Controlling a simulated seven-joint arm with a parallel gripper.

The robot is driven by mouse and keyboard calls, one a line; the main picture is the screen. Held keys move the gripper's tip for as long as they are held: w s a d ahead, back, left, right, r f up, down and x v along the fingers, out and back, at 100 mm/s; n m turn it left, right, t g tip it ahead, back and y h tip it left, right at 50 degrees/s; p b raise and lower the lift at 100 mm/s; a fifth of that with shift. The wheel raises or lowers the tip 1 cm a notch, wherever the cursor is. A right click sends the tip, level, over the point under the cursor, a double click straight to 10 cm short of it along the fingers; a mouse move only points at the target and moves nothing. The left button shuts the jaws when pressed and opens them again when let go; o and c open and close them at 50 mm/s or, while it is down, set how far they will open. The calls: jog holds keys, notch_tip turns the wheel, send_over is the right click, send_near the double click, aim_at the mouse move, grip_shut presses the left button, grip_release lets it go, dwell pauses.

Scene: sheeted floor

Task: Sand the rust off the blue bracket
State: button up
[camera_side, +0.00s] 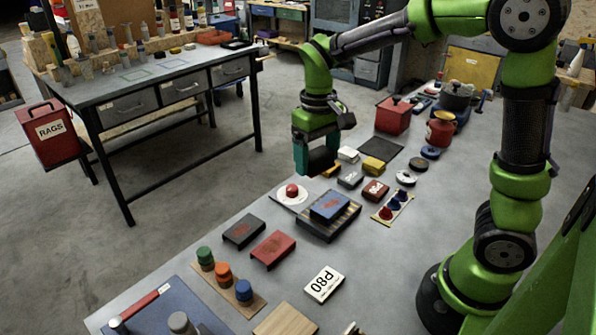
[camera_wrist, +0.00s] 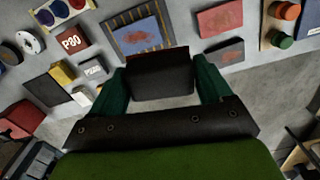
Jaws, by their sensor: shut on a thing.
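The blue bracket (camera_side: 330,206) has a brown rust patch on its top and lies on a dark fixture with yellow stripes (camera_side: 318,231). In the wrist view the bracket (camera_wrist: 128,42) is at the top, just beyond the held block, and its rust shows. My gripper (camera_side: 316,165) has teal fingers and is above the bench, behind the bracket and apart from it. In the wrist view my gripper (camera_wrist: 160,82) is shut on a dark block (camera_wrist: 160,78) with a reddish far edge. The block's underside is hidden, and its label, if any, does not show.
A dark rusty bracket (camera_side: 244,231) and a red one (camera_side: 273,250) lie left of the fixture. A red button (camera_side: 291,191) stands close by.

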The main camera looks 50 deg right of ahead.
aim_at(322, 170)
jog(key=m, duration=0.1)
jog(key=f+m, duration=0.1)
jog(key=m, duration=0.2)
jog(key=shift+s+f, duration=0.3)
jog(key=shift+s, duration=0.05)
jog(key=m, duration=0.1)
jog(key=f+m, duration=0.1)
jog(key=m, duration=0.2)
jog(key=shift+s+f, duration=0.15)
jog(key=shift+s, duration=0.1)
jog(key=m, duration=0.2)
jog(key=f+m, duration=0.1)
jog(key=m, duration=0.1)
jog(key=shift+s, duration=0.15)
jog(key=m, duration=0.4)
jog(key=shift+f, duration=3.3)
notch_tip(322, 170, down, 2)
jog(key=shift+d+f, duration=0.1)
jog(key=shift+d, duration=0.85)
jog(key=shift+c, duration=0.4)
jog(key=shift+d, duration=3)
jog(key=shift+a, duration=4)
jog(key=shift+r, duration=4.25)
jog(key=shift+f, duration=0.2)
